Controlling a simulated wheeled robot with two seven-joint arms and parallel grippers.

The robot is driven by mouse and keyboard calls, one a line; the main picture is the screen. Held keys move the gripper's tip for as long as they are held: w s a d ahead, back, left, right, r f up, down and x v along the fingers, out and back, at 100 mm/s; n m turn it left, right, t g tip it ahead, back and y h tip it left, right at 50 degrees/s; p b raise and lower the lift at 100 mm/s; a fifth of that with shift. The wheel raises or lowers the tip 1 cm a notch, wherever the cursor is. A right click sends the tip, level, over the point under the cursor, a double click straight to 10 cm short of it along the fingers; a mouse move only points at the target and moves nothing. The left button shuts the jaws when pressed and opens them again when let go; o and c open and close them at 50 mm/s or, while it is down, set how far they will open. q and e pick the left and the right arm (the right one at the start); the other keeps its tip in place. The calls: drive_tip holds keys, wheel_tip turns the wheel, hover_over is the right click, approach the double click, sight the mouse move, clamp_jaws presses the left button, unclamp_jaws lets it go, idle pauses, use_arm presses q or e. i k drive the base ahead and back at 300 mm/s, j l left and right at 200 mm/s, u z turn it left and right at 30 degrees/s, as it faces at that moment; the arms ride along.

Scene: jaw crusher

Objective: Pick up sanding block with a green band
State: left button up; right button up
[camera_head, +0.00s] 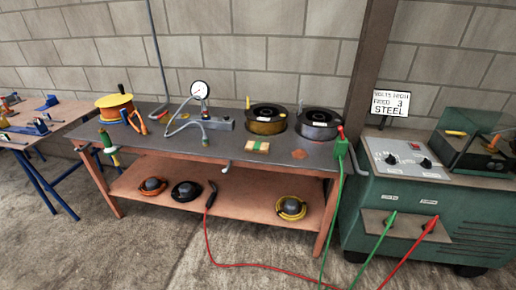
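The sanding block with a green band (257,146) lies on the grey top of the workbench (180,142), near its front edge and right of the middle. It is a small tan block with a green strip around it. Nothing covers it. Neither of my grippers shows in the head view.
A pressure gauge with a hose (200,91) and two dark wire spools (319,123) stand behind the block. A reddish-brown patch (299,154) lies right of it. A green clamp with a cable (341,146) hangs at the right corner, beside a green welding machine (400,190).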

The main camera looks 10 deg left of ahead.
sight(259, 147)
drive_tip(key=i+u, duration=0.1)
drive_tip(key=i, duration=0.8)
